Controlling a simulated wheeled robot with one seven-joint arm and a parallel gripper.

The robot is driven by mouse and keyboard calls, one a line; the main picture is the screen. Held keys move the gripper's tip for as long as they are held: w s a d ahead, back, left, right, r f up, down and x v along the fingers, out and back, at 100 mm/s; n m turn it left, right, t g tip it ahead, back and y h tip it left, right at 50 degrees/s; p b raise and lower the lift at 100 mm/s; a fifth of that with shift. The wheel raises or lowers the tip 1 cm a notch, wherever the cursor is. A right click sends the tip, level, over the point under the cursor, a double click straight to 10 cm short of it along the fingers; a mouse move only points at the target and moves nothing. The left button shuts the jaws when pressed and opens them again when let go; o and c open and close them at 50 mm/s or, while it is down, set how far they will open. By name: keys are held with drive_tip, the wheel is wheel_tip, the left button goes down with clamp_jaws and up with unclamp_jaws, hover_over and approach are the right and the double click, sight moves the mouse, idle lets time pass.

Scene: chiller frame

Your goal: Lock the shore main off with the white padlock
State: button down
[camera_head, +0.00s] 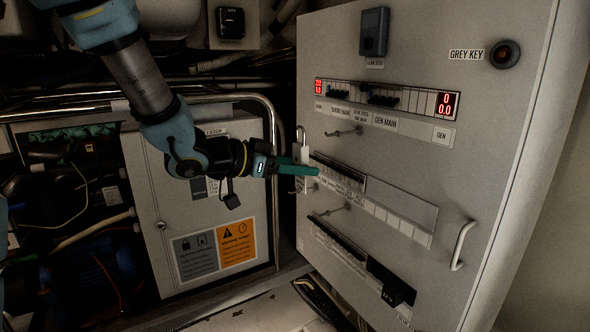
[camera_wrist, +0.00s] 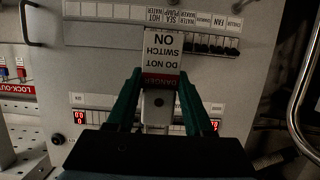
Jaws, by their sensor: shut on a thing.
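My gripper (camera_head: 303,167) is shut on the white padlock (camera_head: 301,152), in front of the left part of the grey switch panel (camera_head: 470,120). The padlock's shackle points up in the head view. In the wrist view the padlock body (camera_wrist: 158,106) shows between the teal fingers of my gripper (camera_wrist: 160,80). A white and red danger tag (camera_wrist: 162,58), reading "do not switch on", is with it. The shore main switch (camera_head: 338,94) is in the upper breaker row, left side, above the padlock and apart from it. Its exact lever position is too small to tell.
Thin hooked rods (camera_head: 345,131) stick out of the panel near the gripper. A panel handle (camera_head: 462,245) is at lower right. A curved metal rail (camera_head: 270,125) passes close to my arm. A lock-out board (camera_wrist: 15,80) with red and blue padlocks shows in the wrist view.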

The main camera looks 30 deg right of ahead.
drive_tip(key=b+x, duration=0.3)
drive_tip(key=x, duration=0.5)
drive_tip(key=shift+d+r, duration=0.3)
drive_tip(key=shift+d, duration=0.1)
idle(0.5)
idle(0.5)
drive_tip(key=shift+c, duration=1)
unclamp_jaws()
drive_tip(key=shift+a, duration=0.1)
